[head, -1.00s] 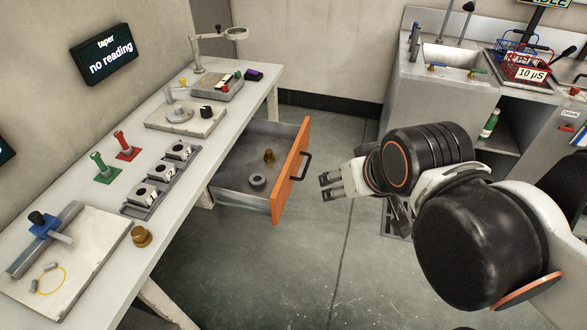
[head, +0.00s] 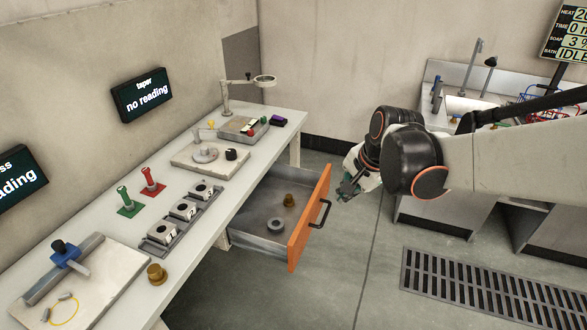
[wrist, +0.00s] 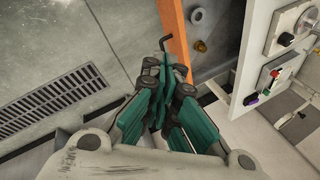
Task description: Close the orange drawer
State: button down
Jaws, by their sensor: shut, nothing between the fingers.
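The orange drawer (head: 297,246) stands pulled out from under the long workbench. It has an orange front, a dark bar handle (head: 320,213) and a grey metal inside. A brass piece (head: 289,200) and a grey ring (head: 276,226) lie in it. My gripper (head: 345,194) is to the right of the drawer front, near its far end, beyond the handle in the picture. In the wrist view my gripper (wrist: 169,68) is shut and empty, close beside the orange front (wrist: 172,30) and below the handle (wrist: 163,42). I cannot tell whether it touches the front.
The workbench (head: 222,222) carries a numbered block rack (head: 183,212), red and green stands and a lamp magnifier (head: 264,80). A sink unit stands at the right. A floor grate (head: 480,285) lies before it. The floor in front of the drawer is clear.

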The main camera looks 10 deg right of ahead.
jog(key=w+d+f+m+g+y, duration=0.1)
jog(key=w+d+f+m, duration=0.1)
jog(key=w+f+m, duration=0.55)
jog(key=m+g+y, duration=0.1)
jog(key=m, duration=0.3)
send_near(316, 227)
jog(key=s+d+r, duration=0.3)
jog(key=s, duration=0.1)
jog(key=shift+w+a+f+b, duration=0.75)
jog(key=shift+a+f, duration=0.3)
jog(key=shift+f, duration=0.6)
jog(key=shift+w+a+f+b, duration=0.55)
jog(key=shift+a+f+b, duration=0.45)
jog(key=shift+f, duration=0.65)
jog(key=shift+w+a+f+b, duration=0.65)
jog(key=shift+a+f, duration=0.5)
jog(key=shift+f, duration=0.5)
